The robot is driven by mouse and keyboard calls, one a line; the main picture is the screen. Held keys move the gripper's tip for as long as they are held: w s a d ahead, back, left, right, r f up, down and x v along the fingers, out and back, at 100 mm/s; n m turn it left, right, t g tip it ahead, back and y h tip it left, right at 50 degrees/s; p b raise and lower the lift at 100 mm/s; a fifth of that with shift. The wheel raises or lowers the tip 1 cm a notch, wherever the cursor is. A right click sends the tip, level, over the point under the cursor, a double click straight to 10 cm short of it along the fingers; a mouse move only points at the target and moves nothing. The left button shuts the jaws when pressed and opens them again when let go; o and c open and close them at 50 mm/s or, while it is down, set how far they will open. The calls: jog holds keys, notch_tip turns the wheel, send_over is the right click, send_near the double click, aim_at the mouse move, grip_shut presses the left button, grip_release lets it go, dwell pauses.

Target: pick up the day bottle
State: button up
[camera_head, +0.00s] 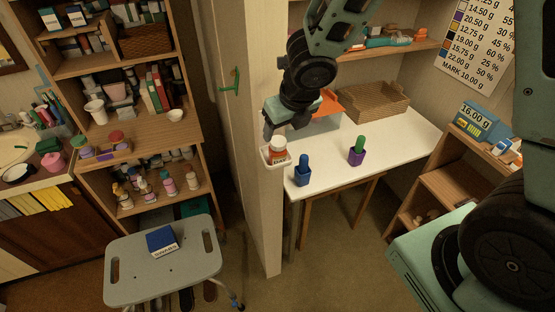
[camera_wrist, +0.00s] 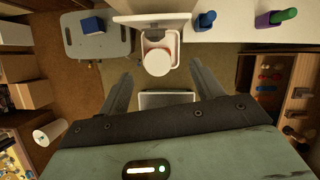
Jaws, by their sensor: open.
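The day bottle (camera_head: 277,149), with a pale cap and an orange-red body, sits in a small white holder (camera_head: 267,159) on the end of the wall post; letters on the holder's front are too small to read surely. In the wrist view the bottle (camera_wrist: 157,62) shows its round pale top from above, inside the white holder (camera_wrist: 177,50). My gripper (camera_head: 275,130) is just above the bottle. In the wrist view my gripper (camera_wrist: 160,69) is open and empty, its fingers on the left and right of the bottle. How far the tips are from it is unclear.
A white table (camera_head: 405,145) holds a blue bottle (camera_head: 303,170), a green-topped purple one (camera_head: 357,151) and a wicker tray (camera_head: 374,104). The post (camera_head: 262,215) stands beside the holder. A grey stool (camera_head: 190,252) bears a blue box (camera_head: 161,240). Shelves stand at left.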

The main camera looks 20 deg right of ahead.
aim_at(278, 140)
jog(key=shift+b+x, duration=1.5)
jog(key=shift+x, duration=1.7)
jog(key=shift+s+a, duration=0.15)
jog(key=shift+s, duration=0.05)
